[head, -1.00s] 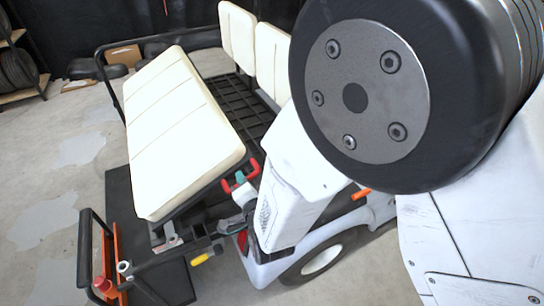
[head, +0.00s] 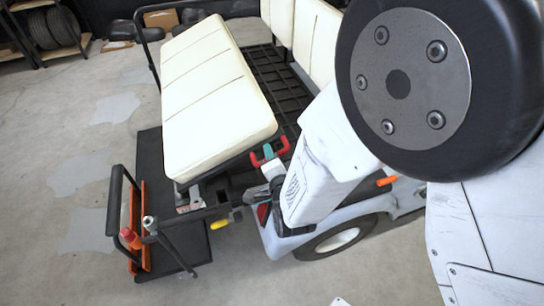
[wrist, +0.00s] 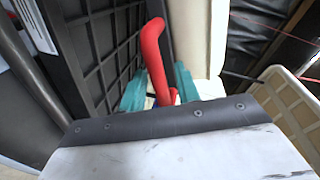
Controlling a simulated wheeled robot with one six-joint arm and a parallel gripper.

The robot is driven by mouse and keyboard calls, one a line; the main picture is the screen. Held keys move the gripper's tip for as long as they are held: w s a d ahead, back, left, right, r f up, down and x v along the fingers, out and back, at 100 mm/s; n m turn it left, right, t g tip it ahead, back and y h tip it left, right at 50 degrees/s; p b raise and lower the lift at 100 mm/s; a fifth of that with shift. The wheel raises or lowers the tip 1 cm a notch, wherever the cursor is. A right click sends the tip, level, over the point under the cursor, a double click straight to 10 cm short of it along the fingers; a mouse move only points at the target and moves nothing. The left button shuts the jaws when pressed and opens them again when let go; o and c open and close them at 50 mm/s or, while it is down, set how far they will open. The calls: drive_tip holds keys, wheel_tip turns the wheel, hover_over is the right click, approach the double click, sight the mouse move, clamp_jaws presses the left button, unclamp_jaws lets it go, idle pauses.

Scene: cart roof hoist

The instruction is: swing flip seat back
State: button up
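The cream flip seat cushion (head: 215,90) is tilted, held partway up over the rear of the cart in the head view. A red handle (head: 285,147) sticks out at its lower right edge; it also shows large in the wrist view (wrist: 153,58). My gripper (head: 268,158) has teal fingers and is at that handle, beside the cushion's corner. In the wrist view my gripper (wrist: 160,92) has one finger on each side of the red handle and appears closed on it. The exact contact is partly hidden by the handle and my wrist.
Cream upright backrests (head: 308,38) and a black slatted deck (head: 275,85) lie behind the cushion. A black footplate (head: 150,155) and an orange-framed rack (head: 138,225) stand at the left. The cart's rear wheel (head: 337,240) is close below my arm. Open concrete floor lies at left.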

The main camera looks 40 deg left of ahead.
drive_tip(key=v, duration=0.7)
drive_tip(key=shift+s+d, duration=0.25)
drive_tip(key=shift+s, duration=0.05)
drive_tip(key=shift+r, duration=0.1)
